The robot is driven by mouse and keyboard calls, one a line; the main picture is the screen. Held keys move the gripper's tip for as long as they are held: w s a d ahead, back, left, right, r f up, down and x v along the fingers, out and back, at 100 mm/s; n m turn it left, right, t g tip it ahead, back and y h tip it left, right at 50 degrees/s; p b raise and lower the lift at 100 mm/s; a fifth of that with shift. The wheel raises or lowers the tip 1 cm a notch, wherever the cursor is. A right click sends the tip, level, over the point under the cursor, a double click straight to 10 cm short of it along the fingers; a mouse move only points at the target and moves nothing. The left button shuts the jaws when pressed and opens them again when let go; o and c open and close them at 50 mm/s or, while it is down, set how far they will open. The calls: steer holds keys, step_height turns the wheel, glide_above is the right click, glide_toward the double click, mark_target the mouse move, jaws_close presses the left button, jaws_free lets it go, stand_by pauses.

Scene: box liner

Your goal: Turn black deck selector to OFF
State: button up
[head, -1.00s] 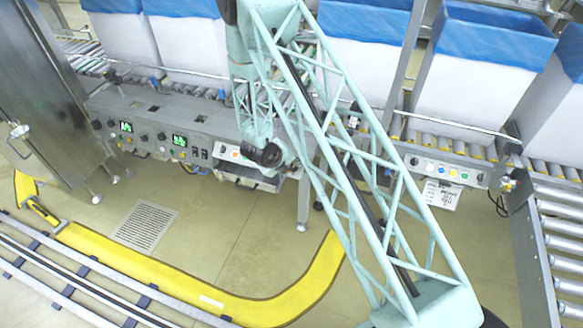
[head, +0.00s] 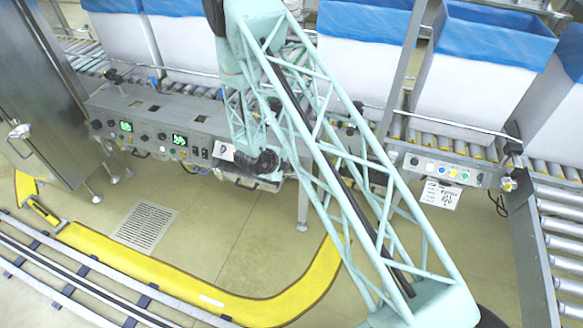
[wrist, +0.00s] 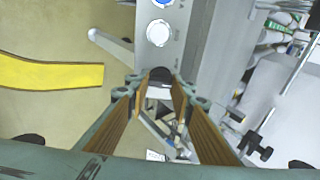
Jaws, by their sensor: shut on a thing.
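The black selector (wrist: 159,73) shows as a dark round knob on a grey panel face in the wrist view. My gripper (wrist: 158,84) has its two brown-padded fingers on either side of it, shut on it. The knob's lower part is hidden between the fingertips, and I cannot read its pointer or any label. In the head view, my dark wrist (head: 262,162) is at the front of the middle control panel (head: 226,151). My arm covers the fingertips and the selector there.
A white button (wrist: 158,33) and a blue button (wrist: 162,3) lie in line with the selector. Another button panel (head: 440,172) is at right, and a panel with green displays (head: 150,132) at left.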

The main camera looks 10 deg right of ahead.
stand_by(0.5)
steer(key=o, duration=0.6)
steer(key=shift+a+r, duration=0.1)
steer(key=shift+v, duration=5.9)
steer(key=shift+s, duration=0.1)
steer(key=shift+r, duration=0.1)
